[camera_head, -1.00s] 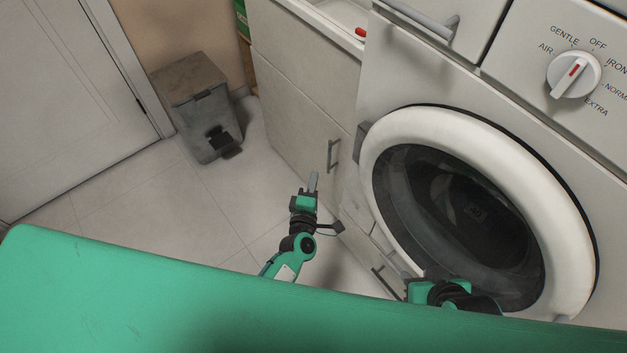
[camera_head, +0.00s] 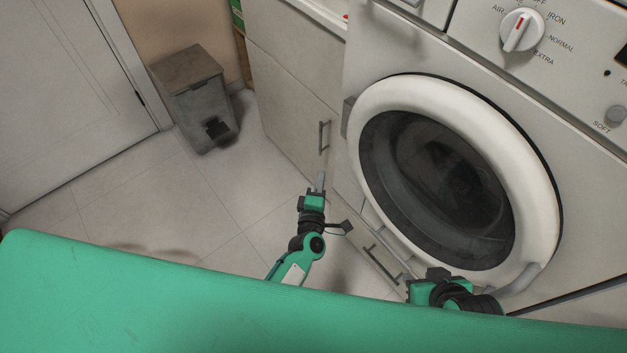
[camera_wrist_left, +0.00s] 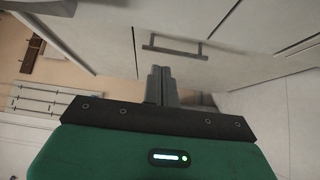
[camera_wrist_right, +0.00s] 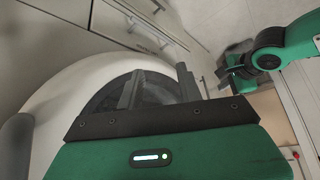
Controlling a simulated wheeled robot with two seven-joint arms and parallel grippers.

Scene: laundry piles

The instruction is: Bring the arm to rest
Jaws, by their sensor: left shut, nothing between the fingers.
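My left gripper (camera_head: 320,181) is in the middle of the head view, in front of the cabinet and left of the washer. Its fingers are together with nothing between them, as the left wrist view (camera_wrist_left: 161,84) also shows. My right gripper (camera_head: 438,274) is low in front of the washer door, mostly foreshortened. In the right wrist view its two fingers (camera_wrist_right: 159,85) stand apart with nothing between them, and the round door lies beyond them.
The washing machine's round door (camera_head: 548,190) fills the right side and looks shut. A beige cabinet (camera_head: 285,95) with a handle stands left of it. A grey pedal bin (camera_head: 195,100) stands near a white door (camera_head: 75,90). Tiled floor (camera_head: 200,215) is clear between them.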

